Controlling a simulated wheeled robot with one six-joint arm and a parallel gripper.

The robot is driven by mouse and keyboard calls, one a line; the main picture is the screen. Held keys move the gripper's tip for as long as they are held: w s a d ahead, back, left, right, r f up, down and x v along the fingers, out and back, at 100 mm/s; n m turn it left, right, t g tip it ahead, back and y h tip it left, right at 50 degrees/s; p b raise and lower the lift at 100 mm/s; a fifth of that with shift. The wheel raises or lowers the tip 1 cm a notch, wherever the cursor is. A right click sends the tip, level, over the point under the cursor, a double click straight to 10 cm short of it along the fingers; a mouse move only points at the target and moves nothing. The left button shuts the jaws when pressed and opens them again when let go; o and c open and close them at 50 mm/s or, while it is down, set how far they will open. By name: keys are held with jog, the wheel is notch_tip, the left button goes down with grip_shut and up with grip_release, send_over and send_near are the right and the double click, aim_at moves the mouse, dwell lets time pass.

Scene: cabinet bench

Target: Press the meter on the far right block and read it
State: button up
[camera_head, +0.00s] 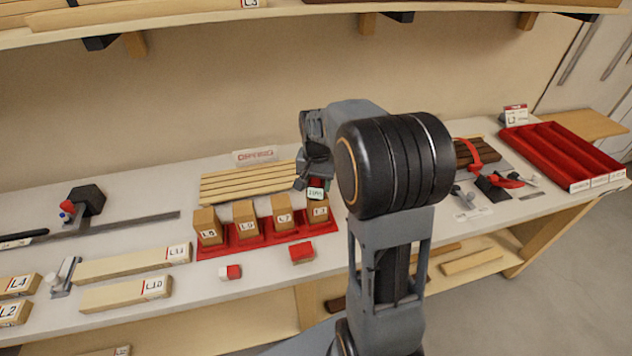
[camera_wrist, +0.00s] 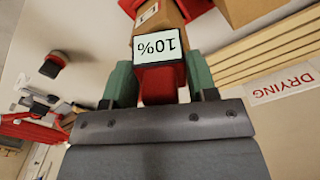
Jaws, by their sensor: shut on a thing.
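The meter is a red body with a pale screen (camera_wrist: 158,53) that reads 10%, upside down in the wrist view. My gripper (camera_wrist: 155,88) is shut on the meter, its green finger pads on either side. In the head view the meter (camera_head: 316,189) is just above the far right block (camera_head: 319,212), a wooden block in a red tray (camera_head: 215,252). In the wrist view the meter's far end meets the block (camera_wrist: 160,18); the exact contact is hidden behind the screen.
Other wooden blocks (camera_head: 245,218) stand to the left in the row. Pale strips (camera_head: 245,184) lie behind under a DRYING sign (camera_wrist: 284,88). Two small red-topped pieces (camera_head: 302,252) lie in front. A red sectioned tray (camera_head: 562,155) is at the right.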

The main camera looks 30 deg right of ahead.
jog(key=shift+r+p, duration=2.75)
jog(key=shift+r, duration=0.7)
